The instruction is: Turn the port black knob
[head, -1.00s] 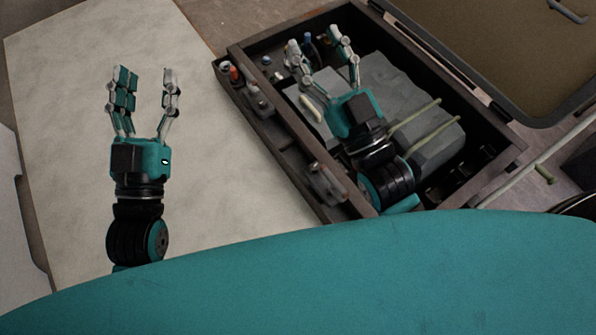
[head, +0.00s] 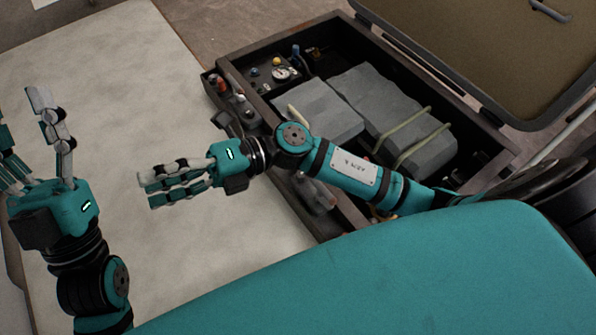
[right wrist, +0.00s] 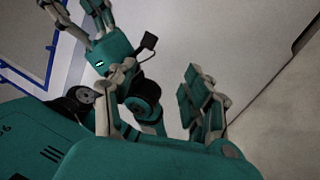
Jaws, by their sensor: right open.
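I cannot single out the port black knob for certain; several small dark and coloured fittings sit at the far-left end of the open case (head: 340,216). My right gripper (head: 152,189) is open and empty, pointing left over the pale surface, outside the case and apart from the fittings. Its fingers also show in the right wrist view (right wrist: 158,92). My left gripper (head: 24,120) is at the left edge of the head view, fingers spread and empty, partly cut off by the frame. My right arm hides part of the case's near side.
Grey blocks (head: 378,103) with pale straps fill much of the case. A red-orange fitting (head: 217,83) and a yellow one (head: 276,61) are at its far-left end. The open lid (head: 480,40) stands at upper right. The pale surface (head: 130,90) is largely clear.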

